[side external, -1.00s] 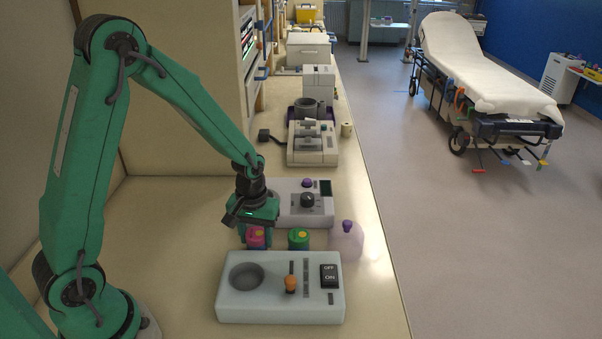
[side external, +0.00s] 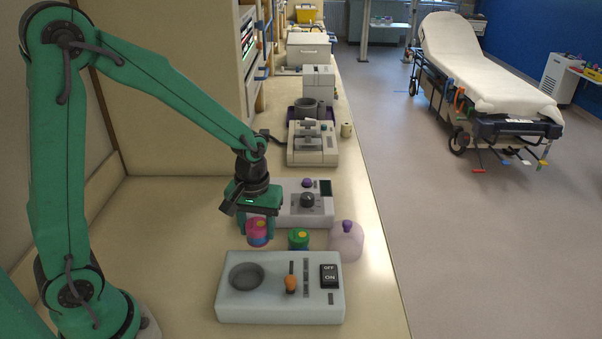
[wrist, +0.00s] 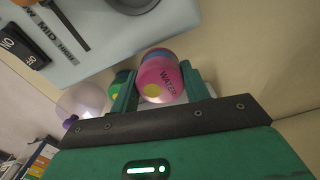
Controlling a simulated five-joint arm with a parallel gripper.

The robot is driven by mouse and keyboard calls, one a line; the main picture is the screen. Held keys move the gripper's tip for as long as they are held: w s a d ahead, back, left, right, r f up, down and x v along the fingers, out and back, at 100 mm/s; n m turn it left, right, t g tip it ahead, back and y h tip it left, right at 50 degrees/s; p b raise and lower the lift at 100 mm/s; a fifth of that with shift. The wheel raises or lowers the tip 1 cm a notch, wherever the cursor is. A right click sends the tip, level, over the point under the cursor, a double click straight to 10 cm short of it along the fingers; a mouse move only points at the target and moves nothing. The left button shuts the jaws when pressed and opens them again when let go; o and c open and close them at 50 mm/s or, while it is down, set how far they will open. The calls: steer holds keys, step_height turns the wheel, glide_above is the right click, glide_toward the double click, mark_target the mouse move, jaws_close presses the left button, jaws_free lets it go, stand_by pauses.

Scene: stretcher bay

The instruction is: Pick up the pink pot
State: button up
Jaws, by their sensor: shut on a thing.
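The pink pot (side external: 257,230) is small and rounded, with a yellow spot on top and a blue part lower down. My gripper (side external: 257,229) points down over it and is shut on it. In the wrist view the pink pot (wrist: 160,82) sits between the two green fingers of my gripper (wrist: 157,90). In the side view a finger hides part of the pot. Whether its base is clear of the counter is hard to tell.
A green pot with a yellow top (side external: 299,239) stands close on the right, then a translucent pot with a purple cap (side external: 346,243). A pale device with a switch (side external: 280,308) lies in front; another device (side external: 318,213) is behind. The counter left is clear.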

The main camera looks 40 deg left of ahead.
steer(key=s+d+r, duration=0.1)
steer(key=d, duration=0.1)
steer(key=s+d+r, duration=0.1)
steer(key=d+r, duration=0.1)
steer(key=s+d+r, duration=0.1)
steer(key=d, duration=0.2)
steer(key=shift+s+r, duration=0.4)
steer(key=w+a+n, duration=0.2)
steer(key=w+a, duration=0.5)
steer(key=a, duration=0.2)
steer(key=w+a+r+n, duration=0.1)
steer(key=w+a+n, duration=0.1)
steer(key=w+a, duration=0.5)
steer(key=a, duration=0.3)
steer(key=shift+r+n, duration=0.25)
steer(key=shift+n, duration=0.05)
steer(key=shift+f, duration=0.15)
steer(key=shift+d+f, duration=0.1)
steer(key=shift+f, duration=2.65)
steer(key=shift+f, duration=0.6)
